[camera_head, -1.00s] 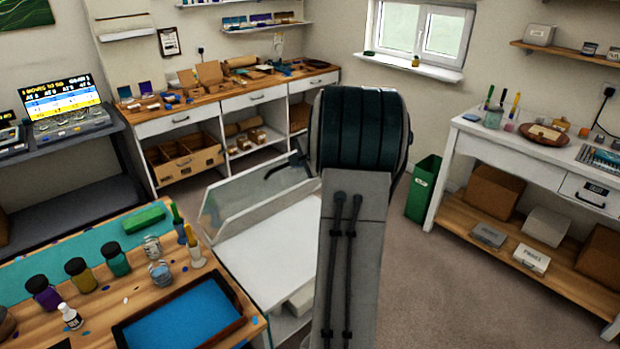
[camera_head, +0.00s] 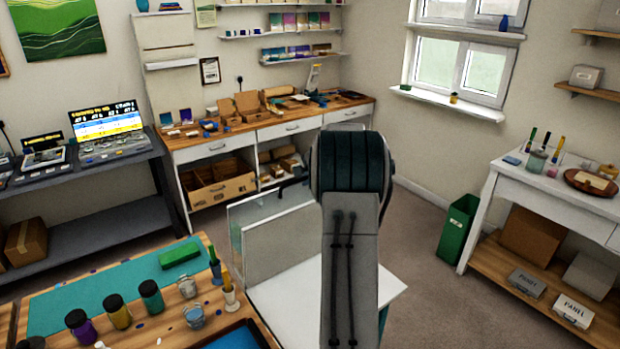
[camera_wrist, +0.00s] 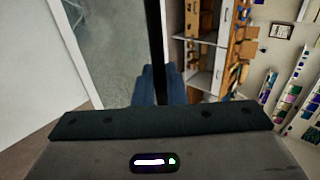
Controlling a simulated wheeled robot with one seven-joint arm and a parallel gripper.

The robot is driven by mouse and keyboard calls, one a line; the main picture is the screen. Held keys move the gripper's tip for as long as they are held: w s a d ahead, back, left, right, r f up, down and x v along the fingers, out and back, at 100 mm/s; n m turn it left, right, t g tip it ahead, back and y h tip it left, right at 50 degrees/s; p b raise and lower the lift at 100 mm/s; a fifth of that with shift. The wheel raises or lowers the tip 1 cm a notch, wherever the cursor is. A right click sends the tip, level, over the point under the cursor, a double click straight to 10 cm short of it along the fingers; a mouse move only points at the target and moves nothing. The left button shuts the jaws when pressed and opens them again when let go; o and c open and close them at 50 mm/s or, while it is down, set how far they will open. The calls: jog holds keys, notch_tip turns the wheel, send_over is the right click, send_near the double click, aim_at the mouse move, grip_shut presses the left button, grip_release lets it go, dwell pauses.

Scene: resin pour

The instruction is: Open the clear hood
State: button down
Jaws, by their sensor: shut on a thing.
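The clear hood (camera_head: 275,243) stands steeply raised over a white work surface (camera_head: 285,305) in the head view. Its right part is hidden behind my arm. In the wrist view its see-through panel (camera_wrist: 112,45) fills the upper left, with a dark bar (camera_wrist: 155,35) along its edge. My gripper (camera_wrist: 160,85) is shut on this dark bar, with its bluish fingers on either side. In the head view my gripper is mostly hidden behind my arm.
A wooden bench (camera_head: 108,333) with jars and a blue tray (camera_head: 235,338) stands at the lower left. Drawers and shelves (camera_head: 290,128) line the back wall. A green bin (camera_head: 459,228) and a white table (camera_head: 545,190) are on the right. Carpet between is clear.

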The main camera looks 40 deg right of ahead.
jog(key=shift+a+f, duration=0.2)
jog(key=c, duration=1.6)
grip_release()
jog(key=shift+w, duration=0.1)
jog(key=shift+o, duration=0.2)
jog(key=shift+r, duration=0.1)
jog(key=shift+s+d+r, duration=0.15)
jog(key=shift+s, duration=0.1)
jog(key=b+v, duration=0.4)
jog(key=v, duration=0.9)
jog(key=shift+a+r, duration=0.1)
jog(key=shift+a, duration=0.1)
